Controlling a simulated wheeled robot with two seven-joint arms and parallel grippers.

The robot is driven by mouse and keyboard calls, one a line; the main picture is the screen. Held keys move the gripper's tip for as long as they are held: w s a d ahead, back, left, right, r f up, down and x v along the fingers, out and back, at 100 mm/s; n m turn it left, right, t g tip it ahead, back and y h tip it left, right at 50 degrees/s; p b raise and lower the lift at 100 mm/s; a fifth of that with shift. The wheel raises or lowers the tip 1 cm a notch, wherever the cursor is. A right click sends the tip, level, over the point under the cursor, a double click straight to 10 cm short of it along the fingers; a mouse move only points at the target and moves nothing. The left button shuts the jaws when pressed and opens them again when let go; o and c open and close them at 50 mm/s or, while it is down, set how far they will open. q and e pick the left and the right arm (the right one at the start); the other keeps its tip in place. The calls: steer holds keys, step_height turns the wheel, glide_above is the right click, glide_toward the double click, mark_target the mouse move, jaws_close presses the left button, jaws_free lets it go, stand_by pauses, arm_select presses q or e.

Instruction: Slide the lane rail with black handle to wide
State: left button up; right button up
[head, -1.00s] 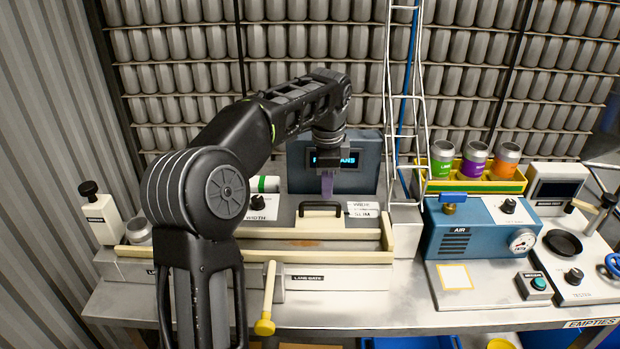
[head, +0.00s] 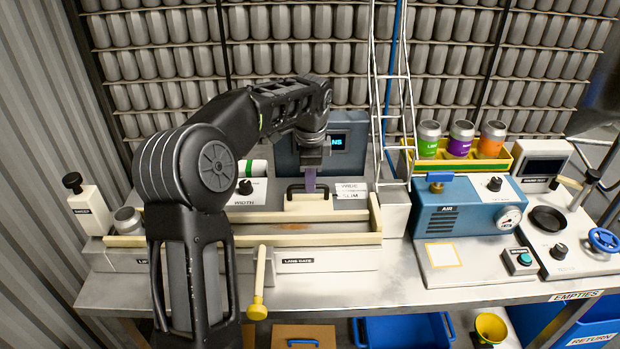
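The lane rail (head: 270,216) is a cream bar with a raised cream block (head: 318,204), lying across the back of the can lane. Its black handle (head: 293,189) stands at the block, left of the WIDE and SLIM labels (head: 351,188). The handle is level with the upper, WIDE label. My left gripper (head: 310,184) points down from above, its purplish fingers overlapping the handle's middle in the head view. Whether the fingers are open or shut on it is too small to tell. My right gripper is out of view.
A cream front rail (head: 300,240) and the lane gate lever (head: 259,280) stand in front. A silver can (head: 127,220) sits at the lane's left end. The blue AIR box (head: 466,215) and a wire chute (head: 390,110) are to the right.

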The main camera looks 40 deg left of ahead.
arm_select(q)
steer(key=shift+w+f, duration=0.15)
steer(key=shift+f, duration=0.7)
steer(key=shift+c, duration=0.5)
jaws_close()
stand_by(0.3)
